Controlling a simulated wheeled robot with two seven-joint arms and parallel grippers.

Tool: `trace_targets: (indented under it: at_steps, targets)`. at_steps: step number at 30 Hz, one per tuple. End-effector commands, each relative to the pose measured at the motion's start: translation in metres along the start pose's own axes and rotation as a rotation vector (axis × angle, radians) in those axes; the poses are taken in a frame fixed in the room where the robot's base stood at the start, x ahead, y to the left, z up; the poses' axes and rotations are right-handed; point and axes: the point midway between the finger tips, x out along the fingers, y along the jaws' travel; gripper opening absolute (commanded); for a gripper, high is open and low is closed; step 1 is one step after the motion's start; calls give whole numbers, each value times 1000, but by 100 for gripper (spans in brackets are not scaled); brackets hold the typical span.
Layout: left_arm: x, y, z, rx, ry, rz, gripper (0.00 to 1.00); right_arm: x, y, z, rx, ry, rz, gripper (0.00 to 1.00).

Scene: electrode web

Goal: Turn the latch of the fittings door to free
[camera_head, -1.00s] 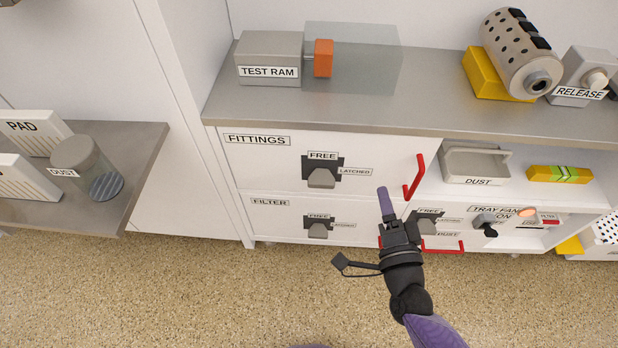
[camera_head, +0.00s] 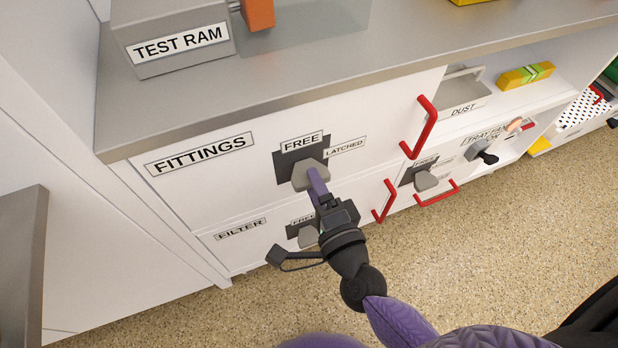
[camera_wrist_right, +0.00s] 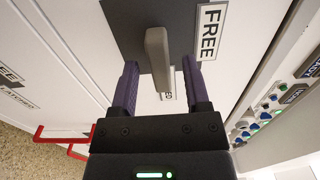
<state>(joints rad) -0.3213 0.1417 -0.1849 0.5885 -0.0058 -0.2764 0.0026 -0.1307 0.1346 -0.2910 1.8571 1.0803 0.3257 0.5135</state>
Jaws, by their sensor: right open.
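The fittings door (camera_head: 215,185) is a white shut front with a FITTINGS label. Its latch (camera_head: 303,172) is a grey knob on a dark plate, with a FREE label (camera_head: 302,142) above and a LATCHED label (camera_head: 345,148) to the upper right. My right gripper (camera_head: 316,182) is at the latch, its purple fingers partly covering the knob. In the right wrist view, the latch (camera_wrist_right: 158,55) stands between the two open fingers of the gripper (camera_wrist_right: 160,82), with gaps on both sides. My left gripper is not in view.
A filter door (camera_head: 225,250) with its own latch lies below, partly behind my gripper. Red handles (camera_head: 420,128) stick out to the right. The grey counter (camera_head: 290,85) with the test ram (camera_head: 175,45) overhangs above.

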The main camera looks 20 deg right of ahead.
Motion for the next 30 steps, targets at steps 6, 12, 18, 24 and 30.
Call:
trace_targets:
  at_steps: [6, 12, 18, 24, 30]
  targets:
    - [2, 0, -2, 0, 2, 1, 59, 17, 0, 0, 0, -1, 1, 60]
    - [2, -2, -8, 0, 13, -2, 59, 17, 0, 0, -1, -1, 1, 56]
    - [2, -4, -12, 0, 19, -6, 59, 16, 0, 0, -1, -1, 1, 14]
    - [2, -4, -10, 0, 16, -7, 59, 16, 0, 0, -1, -1, 1, 0]
    - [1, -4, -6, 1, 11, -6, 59, 16, 0, 0, -11, -1, 1, 0]
